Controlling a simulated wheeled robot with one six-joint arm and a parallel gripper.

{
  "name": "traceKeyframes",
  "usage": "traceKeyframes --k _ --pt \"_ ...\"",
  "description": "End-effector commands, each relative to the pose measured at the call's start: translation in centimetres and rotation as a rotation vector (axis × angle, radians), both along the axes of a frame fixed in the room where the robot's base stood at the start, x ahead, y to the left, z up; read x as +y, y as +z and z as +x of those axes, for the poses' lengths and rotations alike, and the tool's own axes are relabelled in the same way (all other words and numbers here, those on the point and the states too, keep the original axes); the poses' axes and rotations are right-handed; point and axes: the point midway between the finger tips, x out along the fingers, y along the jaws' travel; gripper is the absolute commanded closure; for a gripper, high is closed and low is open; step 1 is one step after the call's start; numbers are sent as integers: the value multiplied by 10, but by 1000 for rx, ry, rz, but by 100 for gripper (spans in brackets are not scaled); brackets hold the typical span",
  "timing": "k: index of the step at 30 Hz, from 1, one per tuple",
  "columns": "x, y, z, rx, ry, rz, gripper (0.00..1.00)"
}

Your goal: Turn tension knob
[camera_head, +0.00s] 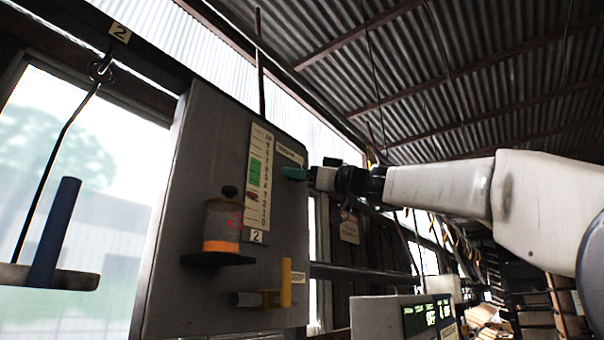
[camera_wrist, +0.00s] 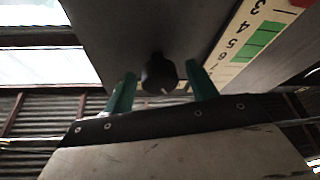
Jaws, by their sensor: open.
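The tension knob (camera_wrist: 159,74) is a dark round knob with a small pale mark, on the grey panel. In the wrist view it lies between the two green fingers of my gripper (camera_wrist: 160,92), which are open on either side with gaps visible. In the head view my gripper (camera_head: 294,173) reaches the upper right of the grey panel (camera_head: 190,130); the knob is hidden there behind the fingers. A numbered scale (camera_head: 259,175) with a green band and a red mark below it is left of my gripper; it also shows in the wrist view (camera_wrist: 262,38).
Below on the panel are a spool with an orange band (camera_head: 222,226) on a dark shelf and a yellow handle (camera_head: 286,283). A blue cylinder (camera_head: 54,230) stands on a hanging bar at left. A box with green displays (camera_head: 428,317) is at the lower right.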

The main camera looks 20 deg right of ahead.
Motion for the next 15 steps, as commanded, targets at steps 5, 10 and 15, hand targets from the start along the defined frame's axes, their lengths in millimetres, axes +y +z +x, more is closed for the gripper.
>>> traceKeyframes --k 5,10,15 --pt "0 0 0 0 0 0 79" --pt "0 0 0 1 0 1 87" --pt "0 0 -1 14 0 18 87"
